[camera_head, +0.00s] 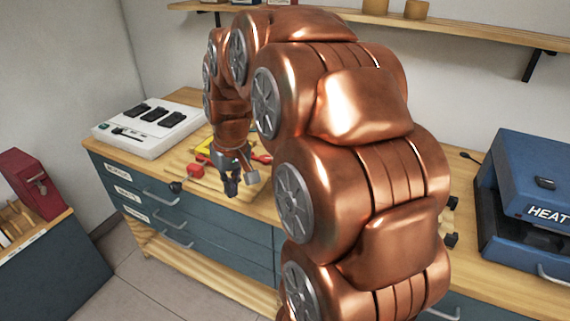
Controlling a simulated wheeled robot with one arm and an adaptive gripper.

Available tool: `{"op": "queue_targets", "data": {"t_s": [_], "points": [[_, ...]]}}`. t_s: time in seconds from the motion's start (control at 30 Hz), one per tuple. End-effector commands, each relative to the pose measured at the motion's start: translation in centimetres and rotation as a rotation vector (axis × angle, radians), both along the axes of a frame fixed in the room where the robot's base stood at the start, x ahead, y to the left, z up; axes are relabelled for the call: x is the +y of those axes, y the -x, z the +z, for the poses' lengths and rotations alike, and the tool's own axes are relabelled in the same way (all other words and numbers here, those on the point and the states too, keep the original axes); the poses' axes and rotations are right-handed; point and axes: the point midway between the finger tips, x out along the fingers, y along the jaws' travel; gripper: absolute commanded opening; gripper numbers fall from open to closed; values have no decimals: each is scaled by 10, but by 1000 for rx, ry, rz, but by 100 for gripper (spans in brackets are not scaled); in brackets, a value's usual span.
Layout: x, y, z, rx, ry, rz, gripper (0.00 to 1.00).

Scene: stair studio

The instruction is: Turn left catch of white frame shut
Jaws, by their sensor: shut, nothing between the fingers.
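I cannot make out a white frame or its left catch for sure. My copper arm covers the middle of the bench and may hide them. My gripper (231,187) is shut and empty, pointing down over the front part of the wooden bench top. Whether the gripper touches anything is not clear.
A white box with black blocks on top (150,127) stands at the bench's left end. A blue case marked HEAT (527,190) stands at the right. Drawers with handles (160,196) are below. A wall shelf (470,30) runs above. A red box (32,183) is far left.

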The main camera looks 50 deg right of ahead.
Motion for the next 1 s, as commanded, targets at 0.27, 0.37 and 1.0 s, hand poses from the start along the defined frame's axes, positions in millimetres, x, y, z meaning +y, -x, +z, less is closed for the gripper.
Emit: {"op": "queue_targets", "data": {"t_s": [0.27, 0.37, 1.0], "points": [[-134, -57, 2, -117, 45, -131, 0], [-178, -64, 1, -148, 68, -170, 0], [-248, -67, 1, -196, 113, -229, 0]]}}
